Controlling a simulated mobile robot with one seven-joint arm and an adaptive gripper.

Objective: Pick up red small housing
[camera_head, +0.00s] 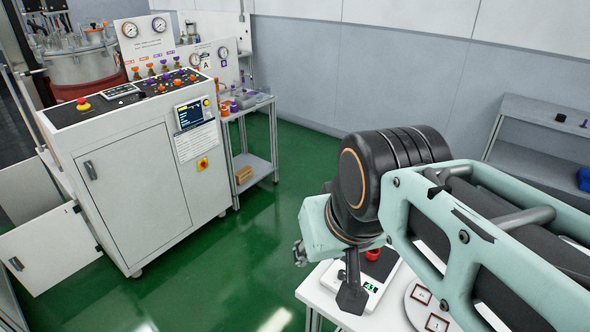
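A small red part (372,254), which looks like the red small housing, shows just below my arm. It appears to sit on the dark plate of a white scale (384,292) with a green display. My arm hides much of the part and plate, so its full shape cannot be told. My gripper (351,296) shows only as a dark piece pointing down below the wrist, in front of the scale in the picture. Its fingers cannot be made out apart, and nothing is clearly seen in it.
The scale stands on a white table (322,299), beside a round plate (417,308) with red-framed labels. A grey shelf (540,165) is at right. Green floor between is clear.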

